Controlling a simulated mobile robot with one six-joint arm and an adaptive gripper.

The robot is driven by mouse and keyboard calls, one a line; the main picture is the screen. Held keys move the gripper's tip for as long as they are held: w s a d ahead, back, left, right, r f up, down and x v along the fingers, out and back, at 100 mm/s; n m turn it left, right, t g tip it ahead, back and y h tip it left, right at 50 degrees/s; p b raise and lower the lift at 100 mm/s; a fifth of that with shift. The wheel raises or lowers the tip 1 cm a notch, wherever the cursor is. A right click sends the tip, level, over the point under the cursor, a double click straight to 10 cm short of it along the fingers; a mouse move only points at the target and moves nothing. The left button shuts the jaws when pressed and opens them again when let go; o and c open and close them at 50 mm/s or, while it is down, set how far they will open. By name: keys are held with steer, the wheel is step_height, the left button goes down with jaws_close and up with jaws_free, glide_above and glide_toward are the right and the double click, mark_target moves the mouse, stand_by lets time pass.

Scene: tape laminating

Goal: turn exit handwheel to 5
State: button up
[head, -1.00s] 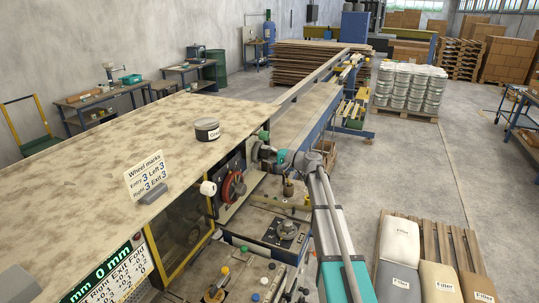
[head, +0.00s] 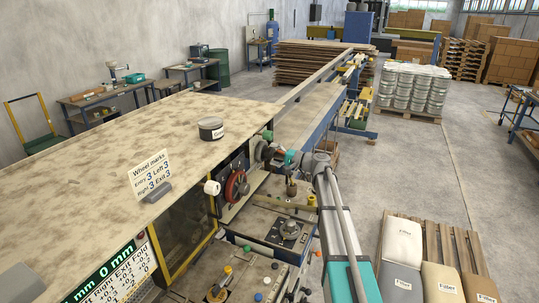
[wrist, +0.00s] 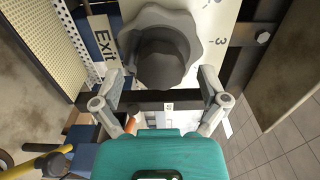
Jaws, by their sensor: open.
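The exit handwheel (wrist: 160,48) is a dark grey lobed knob, in the upper middle of the wrist view. An "Exit" label (wrist: 105,42) is left of it, and a pale dial plate (wrist: 222,20) with marks 2 and 3 is to its right. My gripper (wrist: 160,80) is open, its fingers apart on either side of the wheel's lower part; I cannot tell whether they touch it. In the head view my gripper (head: 275,154) is at the machine's far end, partly hiding the wheel. The marks sign (head: 152,174) reads Exit 3.
A red handwheel (head: 236,186) is on the machine's side, nearer than my gripper. A pallet (head: 432,240) with filler sacks lies on the floor at right. Open floor (head: 400,165) extends beyond it.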

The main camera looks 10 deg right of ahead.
steer(key=v, duration=1)
steer(key=shift+s, duration=0.2)
